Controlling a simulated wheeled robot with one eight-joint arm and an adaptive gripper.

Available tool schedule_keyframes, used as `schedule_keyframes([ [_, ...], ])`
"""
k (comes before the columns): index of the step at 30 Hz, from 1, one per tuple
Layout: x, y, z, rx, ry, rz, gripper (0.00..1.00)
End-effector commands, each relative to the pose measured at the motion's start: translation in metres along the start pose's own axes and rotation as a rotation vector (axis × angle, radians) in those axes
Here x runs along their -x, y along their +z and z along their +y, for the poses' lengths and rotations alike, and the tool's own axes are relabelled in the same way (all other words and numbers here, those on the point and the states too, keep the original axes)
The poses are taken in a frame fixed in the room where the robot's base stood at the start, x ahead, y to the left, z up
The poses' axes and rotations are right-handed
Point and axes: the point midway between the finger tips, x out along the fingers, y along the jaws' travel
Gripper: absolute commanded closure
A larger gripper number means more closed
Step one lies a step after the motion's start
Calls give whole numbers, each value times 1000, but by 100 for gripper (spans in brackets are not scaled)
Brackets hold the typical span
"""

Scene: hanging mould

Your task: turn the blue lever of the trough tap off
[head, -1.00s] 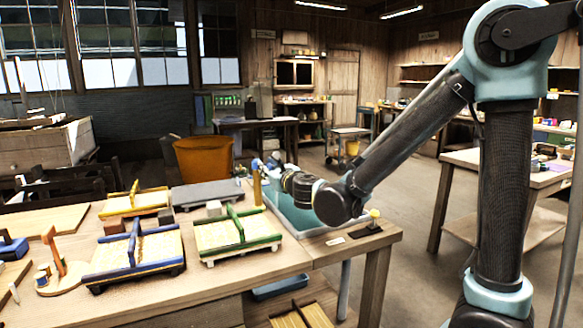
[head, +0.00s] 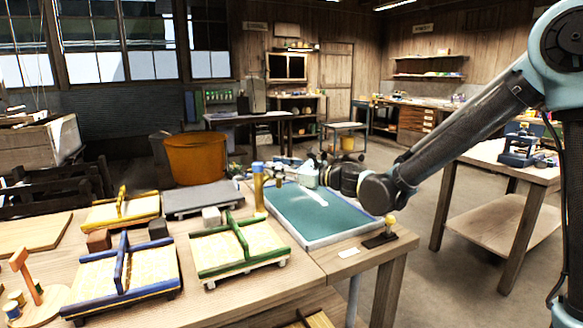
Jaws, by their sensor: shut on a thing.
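The trough tap (head: 259,196) is a brass-coloured upright post at the left end of the trough (head: 318,242), which has a pale rim and a teal inside. A small blue part, the lever (head: 258,167), shows at the top of the post. My gripper (head: 281,172) reaches in from the right over the trough's far side, beside the tap's top. Its jaws are shut on the lever, but the contact is small and partly hidden. A white streak lies across the teal surface of the trough.
Green-framed (head: 230,250), blue-framed (head: 123,280) and yellow-framed (head: 120,212) moulds stand on the bench left of the tap. A grey slab (head: 200,198) lies behind them. An orange bucket (head: 196,158) stands beyond. A yellow-knobbed fixture (head: 390,222) sits at the trough's right corner.

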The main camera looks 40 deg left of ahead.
Motion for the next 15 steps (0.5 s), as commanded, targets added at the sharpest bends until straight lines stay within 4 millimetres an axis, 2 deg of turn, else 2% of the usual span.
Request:
schedule_keyframes([
  [15,-5,0,2,-1,18,-3,100],
])
